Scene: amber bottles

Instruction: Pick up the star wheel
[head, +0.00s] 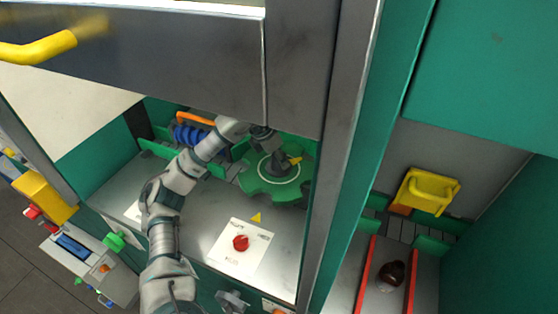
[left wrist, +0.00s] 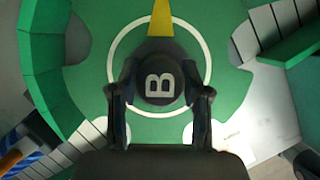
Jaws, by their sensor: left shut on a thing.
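The star wheel (head: 256,187) is a green notched disc with a white ring, lying level inside the machine bay. In the left wrist view the star wheel (left wrist: 90,50) fills most of the picture, with a dark knob (left wrist: 160,82) marked "B" at its centre and a yellow pointer beyond it. My left gripper (left wrist: 160,100) is shut on the knob, one finger on each side. In the head view my left gripper (head: 268,146) is above the wheel's middle and partly hides the knob. My right gripper is not in view.
A grey frame post (head: 345,150) and upper panel close in the bay. A blue coil (head: 188,135) lies left of the wheel. At the right, a brown bottle (head: 392,273) lies between red rails beneath a yellow handle (head: 430,190).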

